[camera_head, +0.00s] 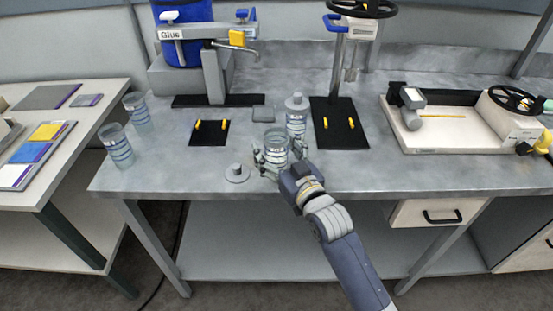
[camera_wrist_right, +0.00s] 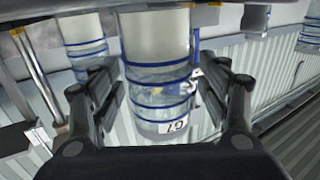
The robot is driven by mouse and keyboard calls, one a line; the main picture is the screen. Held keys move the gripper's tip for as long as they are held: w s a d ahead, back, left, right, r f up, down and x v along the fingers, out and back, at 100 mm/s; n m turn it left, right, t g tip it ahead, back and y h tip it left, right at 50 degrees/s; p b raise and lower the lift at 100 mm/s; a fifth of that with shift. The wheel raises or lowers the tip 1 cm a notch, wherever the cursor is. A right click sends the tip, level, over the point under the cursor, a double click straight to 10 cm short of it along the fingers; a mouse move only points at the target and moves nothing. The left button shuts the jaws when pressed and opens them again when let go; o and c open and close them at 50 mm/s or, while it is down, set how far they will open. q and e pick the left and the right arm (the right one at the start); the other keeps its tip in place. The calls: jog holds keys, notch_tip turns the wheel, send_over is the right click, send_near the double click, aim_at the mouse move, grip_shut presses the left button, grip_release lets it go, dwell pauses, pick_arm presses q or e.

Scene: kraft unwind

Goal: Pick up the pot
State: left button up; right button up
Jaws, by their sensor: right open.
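A clear pot with blue rings (camera_head: 276,143) stands on the grey workbench (camera_head: 350,178) near its front edge. In the right wrist view the pot (camera_wrist_right: 158,75) fills the middle and bears a white label. My right gripper (camera_head: 272,160) is open, with its fingers on either side of the pot. In the wrist view the fingers (camera_wrist_right: 155,100) flank the pot; I cannot tell whether they touch it. A second ringed pot with a grey lid (camera_head: 296,118) stands just behind and to the right. My left gripper is not in view.
A loose grey lid (camera_head: 237,173) lies left of the gripper. Two more ringed pots (camera_head: 117,147) (camera_head: 137,109) stand at the bench's left end. A glue dispenser (camera_head: 212,60), a press (camera_head: 340,100) and a white tray machine (camera_head: 455,125) stand behind and right.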

aim_at(281, 146)
jog(key=c, duration=1.2)
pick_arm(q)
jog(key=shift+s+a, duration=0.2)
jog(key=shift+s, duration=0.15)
